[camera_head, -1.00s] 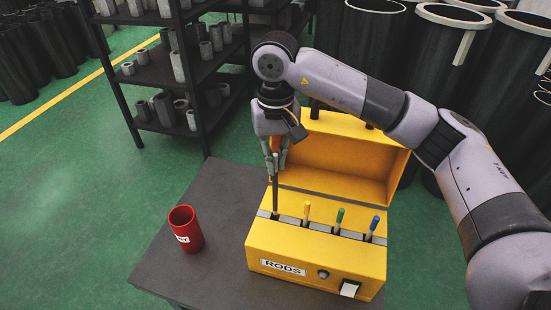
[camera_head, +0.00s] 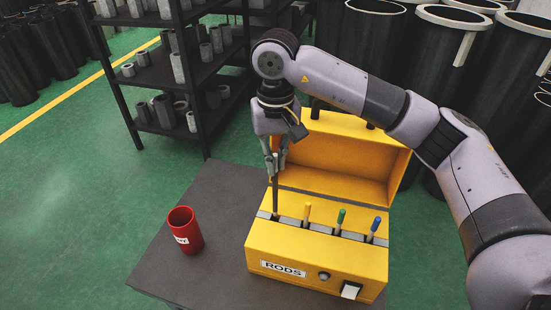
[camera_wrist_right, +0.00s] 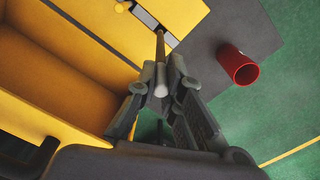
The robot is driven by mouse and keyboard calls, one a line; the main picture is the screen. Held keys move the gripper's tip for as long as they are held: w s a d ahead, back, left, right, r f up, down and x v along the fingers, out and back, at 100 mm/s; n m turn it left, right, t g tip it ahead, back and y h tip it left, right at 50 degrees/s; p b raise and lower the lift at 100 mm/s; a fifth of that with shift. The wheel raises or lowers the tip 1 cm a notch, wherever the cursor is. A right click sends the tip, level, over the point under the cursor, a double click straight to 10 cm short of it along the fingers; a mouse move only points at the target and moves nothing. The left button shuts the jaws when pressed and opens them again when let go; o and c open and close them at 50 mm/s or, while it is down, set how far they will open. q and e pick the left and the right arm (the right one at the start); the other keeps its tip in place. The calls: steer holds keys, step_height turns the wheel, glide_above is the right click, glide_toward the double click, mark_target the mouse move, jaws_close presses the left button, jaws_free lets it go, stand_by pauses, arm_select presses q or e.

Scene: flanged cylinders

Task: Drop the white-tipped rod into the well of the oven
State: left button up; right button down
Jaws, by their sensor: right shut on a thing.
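The yellow oven (camera_head: 318,262), labelled RODS, stands on the dark table with its lid open. Three rods with yellow (camera_head: 307,208), green (camera_head: 340,216) and blue (camera_head: 375,224) tips stand in its slots. My right gripper (camera_head: 275,166) is above the oven's left end, shut on a dark rod (camera_head: 275,196). The rod hangs upright, its lower end at the leftmost well. In the right wrist view the rod (camera_wrist_right: 160,48) runs from the gripper (camera_wrist_right: 161,85) to the slot strip, with its pale tip between the fingers. I cannot tell how deep it reaches. My left gripper is out of view.
A red cup (camera_head: 184,232) with a white label stands on the table (camera_head: 215,205) left of the oven. The raised lid (camera_head: 345,160) is behind the slots, close to my right arm. A shelf rack (camera_head: 200,75) with grey cylinders and large dark tubes stand behind.

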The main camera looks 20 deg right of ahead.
steer(key=shift+f+b, duration=4.7)
steer(key=shift+f, duration=0.6)
stand_by(0.5)
steer(key=c, duration=1.6)
jaws_free()
steer(key=shift+c, duration=0.2)
step_height(320, 180, up, 12)
steer(key=shift+r, duration=0.1)
